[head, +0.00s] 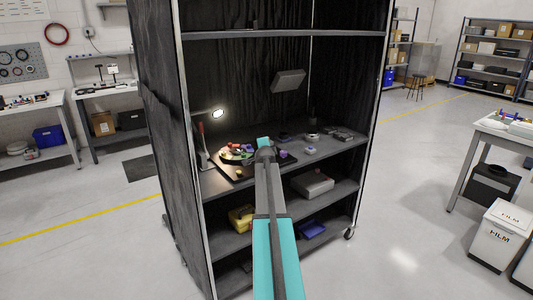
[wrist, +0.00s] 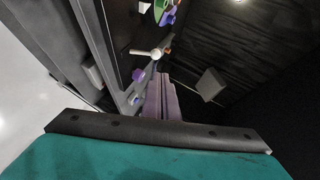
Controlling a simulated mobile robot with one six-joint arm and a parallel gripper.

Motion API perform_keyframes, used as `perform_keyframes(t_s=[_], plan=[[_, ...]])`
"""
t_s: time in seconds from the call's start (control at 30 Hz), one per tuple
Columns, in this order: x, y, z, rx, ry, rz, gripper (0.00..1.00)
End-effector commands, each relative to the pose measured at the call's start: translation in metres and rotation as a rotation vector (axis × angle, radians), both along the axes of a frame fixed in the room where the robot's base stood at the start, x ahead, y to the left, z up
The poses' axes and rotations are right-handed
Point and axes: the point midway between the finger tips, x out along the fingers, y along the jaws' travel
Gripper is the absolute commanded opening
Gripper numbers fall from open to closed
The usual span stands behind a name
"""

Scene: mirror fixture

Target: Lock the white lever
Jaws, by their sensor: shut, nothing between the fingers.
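In the wrist view, the white lever (wrist: 148,52) is a short pale bar with a rounded end, mounted on a dark board (wrist: 120,38). My gripper (wrist: 161,76) shows as two mauve fingers, closed together and empty. The fingertips are just below the lever's right end in the picture; I cannot tell whether they touch it. In the head view, the board with its coloured fittings (head: 238,154) lies on the cabinet's middle shelf. My arm reaches over that shelf and hides part of the board. The lever is too small to make out there.
A purple knob (wrist: 138,76) and a green disc (wrist: 162,9) sit near the lever. The dark cabinet (head: 168,120) has side walls and a shelf above. A lit lamp (head: 217,113) and a grey panel (head: 288,81) are behind the board. Small parts occupy the shelf's right side.

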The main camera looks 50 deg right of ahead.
Motion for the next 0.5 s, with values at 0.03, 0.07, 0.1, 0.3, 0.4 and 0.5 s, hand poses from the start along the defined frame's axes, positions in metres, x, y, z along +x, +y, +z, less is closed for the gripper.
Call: perform_keyframes(t_s=[0.03, 0.07, 0.1, 0.3, 0.4, 0.5], plan=[[-0.004, 0.006, 0.001, -0.001, -0.001, 0.0, 0.0], [-0.006, 0.008, 0.002, 0.0, 0.0, 0.0, 0.0], [-0.008, 0.011, 0.003, 0.0, 0.0, 0.0, 0.0], [-0.019, 0.025, 0.011, -0.001, -0.001, 0.0, 0.0], [-0.023, 0.031, 0.013, 0.0, 0.0, 0.0, 0.0], [-0.025, 0.034, 0.015, 0.001, 0.001, 0.0, 0.0]])
